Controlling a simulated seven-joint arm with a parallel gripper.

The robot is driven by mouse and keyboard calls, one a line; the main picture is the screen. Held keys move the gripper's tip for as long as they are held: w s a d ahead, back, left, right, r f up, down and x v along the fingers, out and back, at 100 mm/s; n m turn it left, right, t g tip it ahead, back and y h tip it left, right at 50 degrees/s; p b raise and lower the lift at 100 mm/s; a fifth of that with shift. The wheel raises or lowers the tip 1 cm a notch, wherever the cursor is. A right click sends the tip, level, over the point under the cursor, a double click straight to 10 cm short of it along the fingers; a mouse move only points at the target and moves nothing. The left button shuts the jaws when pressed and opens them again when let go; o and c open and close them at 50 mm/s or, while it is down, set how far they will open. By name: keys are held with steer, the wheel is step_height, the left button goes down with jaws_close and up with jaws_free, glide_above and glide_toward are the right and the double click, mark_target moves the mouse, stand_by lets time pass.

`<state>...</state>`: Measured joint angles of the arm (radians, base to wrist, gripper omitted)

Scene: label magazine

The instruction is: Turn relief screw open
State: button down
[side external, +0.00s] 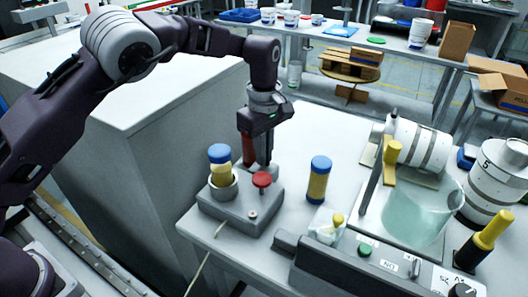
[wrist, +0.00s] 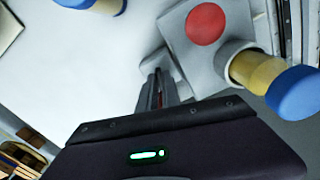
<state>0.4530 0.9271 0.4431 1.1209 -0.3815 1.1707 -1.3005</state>
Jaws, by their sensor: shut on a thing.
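My gripper (side external: 258,164) points down at the back of a grey base block (side external: 228,214) on the white table. Its fingers are close together around a narrow red part (side external: 248,150), which shows as a thin red sliver between the fingertips (wrist: 157,90) in the wrist view. I cannot tell if this red part is the relief screw; its lower end is hidden. A red mushroom button (side external: 262,180) stands on the block just in front of the fingers, and it also shows in the wrist view (wrist: 206,24). A small round fitting (side external: 252,214) is on the block's front.
A yellow cylinder with blue ends (side external: 220,160) stands in the block's cup, close left of my gripper. A similar cylinder (side external: 319,180) stands to the right. Further right are a clear drum (side external: 415,210) and a grey control box (side external: 345,270). Bare table lies behind my gripper.

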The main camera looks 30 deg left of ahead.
steer(key=c, duration=1.5)
jaws_free()
steer(key=shift+c, duration=0.2)
step_height(320, 180, up, 7)
steer(key=shift+r, duration=0.1)
